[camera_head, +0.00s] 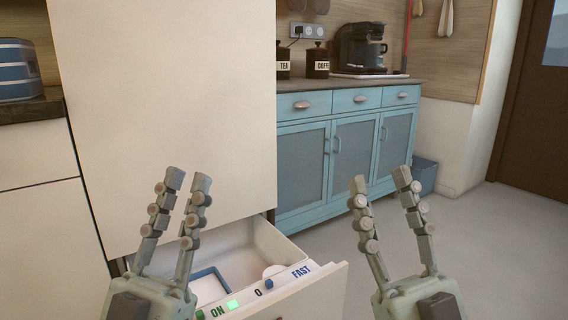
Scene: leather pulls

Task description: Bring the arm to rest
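My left gripper (187,181) is at the lower left, in front of the white cabinet, with its fingers pointing up. A gap shows between its fingertips and nothing is between them. My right gripper (380,180) is at the lower right, also pointing up, its fingers spread apart and empty. An open white drawer (262,240) is between and behind the two grippers. The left gripper covers part of the drawer's left side. Whether the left gripper touches the drawer cannot be told.
The tall white cabinet (165,110) stands close ahead. A blue sideboard (350,150) with a coffee machine (359,48) and dark jars (317,62) is farther back. A blue bin (424,176) stands beside it. Floor (490,240) at right is clear.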

